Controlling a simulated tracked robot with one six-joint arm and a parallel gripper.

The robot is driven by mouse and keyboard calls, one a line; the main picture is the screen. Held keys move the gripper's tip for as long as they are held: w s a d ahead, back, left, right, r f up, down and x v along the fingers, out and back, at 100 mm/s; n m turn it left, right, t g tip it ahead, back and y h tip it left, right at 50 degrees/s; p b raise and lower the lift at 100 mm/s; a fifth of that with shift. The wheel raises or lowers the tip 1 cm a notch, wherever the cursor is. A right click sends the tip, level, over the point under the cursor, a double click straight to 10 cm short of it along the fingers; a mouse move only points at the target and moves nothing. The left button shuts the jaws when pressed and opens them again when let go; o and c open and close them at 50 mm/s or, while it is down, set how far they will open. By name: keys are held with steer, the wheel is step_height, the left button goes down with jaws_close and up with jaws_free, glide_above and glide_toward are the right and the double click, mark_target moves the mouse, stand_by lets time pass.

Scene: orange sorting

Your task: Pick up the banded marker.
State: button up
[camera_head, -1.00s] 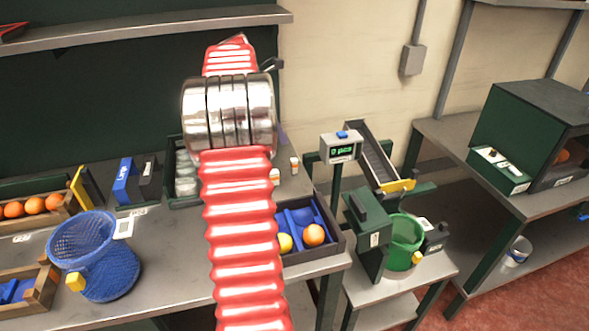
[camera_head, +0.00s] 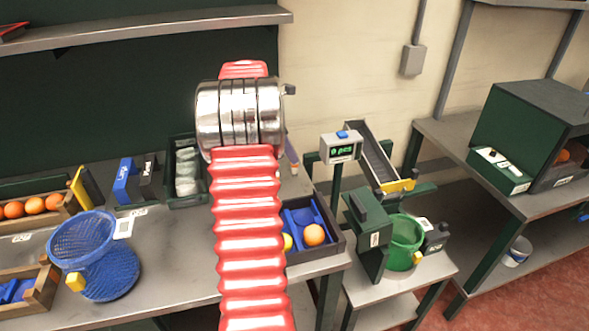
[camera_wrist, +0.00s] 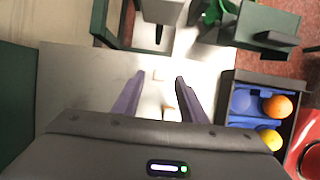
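My gripper (camera_wrist: 160,78) is open in the wrist view, its two purple-grey fingers spread over the steel bench (camera_wrist: 75,85). A small, pale and orange-brown item (camera_wrist: 168,110), which looks like the banded marker, is between the fingers, nearer the right one. It is small and partly cut off by the gripper body, so its bands and its contact with the fingers cannot be told. In the head view a finger (camera_head: 291,150) shows right of my silver wrist, with a little orange and white of the marker (camera_head: 295,169) just below it.
A dark tray (camera_head: 337,243) with blue dividers holds an orange (camera_head: 313,235) and a yellow fruit. A green-framed box (camera_head: 187,201) stands behind my arm. A blue mesh basket (camera_head: 105,275) is at left. A scale display (camera_head: 341,148) and chute (camera_head: 370,152) stand right.

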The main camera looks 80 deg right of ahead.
mark_target(294, 168)
steer(key=shift+x, duration=2.55)
steer(key=shift+c, duration=0.7)
jaws_close()
